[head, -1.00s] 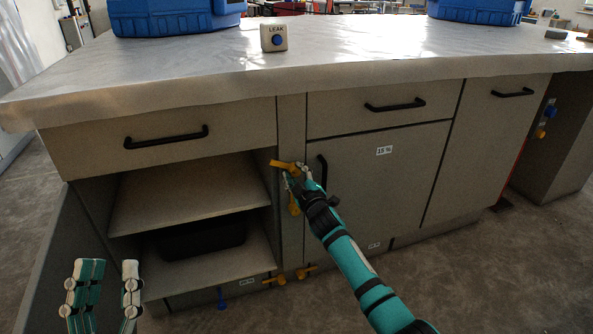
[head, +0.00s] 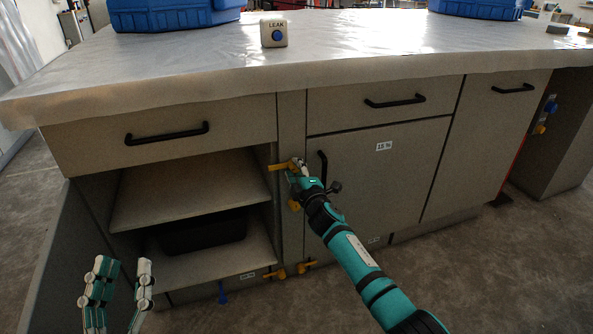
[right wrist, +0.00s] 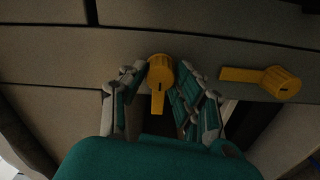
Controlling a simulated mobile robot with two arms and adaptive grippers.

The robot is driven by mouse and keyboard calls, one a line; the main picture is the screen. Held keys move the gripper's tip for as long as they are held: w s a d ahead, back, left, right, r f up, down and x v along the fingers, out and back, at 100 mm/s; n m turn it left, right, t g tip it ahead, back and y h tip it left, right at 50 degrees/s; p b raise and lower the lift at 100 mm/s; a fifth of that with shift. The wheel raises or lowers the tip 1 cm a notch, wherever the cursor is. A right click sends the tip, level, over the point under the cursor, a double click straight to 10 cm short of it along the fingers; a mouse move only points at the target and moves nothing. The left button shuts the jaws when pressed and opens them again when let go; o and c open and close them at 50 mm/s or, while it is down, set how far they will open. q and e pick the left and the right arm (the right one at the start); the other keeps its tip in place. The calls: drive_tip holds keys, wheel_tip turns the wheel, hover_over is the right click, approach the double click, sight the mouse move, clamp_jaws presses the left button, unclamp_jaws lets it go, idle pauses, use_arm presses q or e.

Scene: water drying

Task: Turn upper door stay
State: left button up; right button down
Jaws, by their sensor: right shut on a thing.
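The upper door stay (head: 279,167) is a yellow turn lever on the narrow post between the open cabinet and the closed door. Its handle points left in the head view. My right gripper (head: 297,170) is on it. In the right wrist view the fingers of my right gripper (right wrist: 160,98) are shut around the stay's round knob (right wrist: 160,69), with its handle between them. A second yellow stay (head: 294,205) is just below and also shows in the right wrist view (right wrist: 275,81), clear of the fingers. My left gripper (head: 120,272) is open and empty at the lower left.
The open cabinet has a shelf (head: 190,187) and a black bin (head: 203,234). A black door handle (head: 322,168) is close to my right gripper. A LEAK button box (head: 273,35) stands on the worktop.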

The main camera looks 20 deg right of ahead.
drive_tip(key=c, duration=1)
unclamp_jaws()
drive_tip(key=shift+s, duration=0.55)
drive_tip(key=s, duration=1.1)
drive_tip(key=shift+d, duration=0.2)
drive_tip(key=shift+a, duration=0.1)
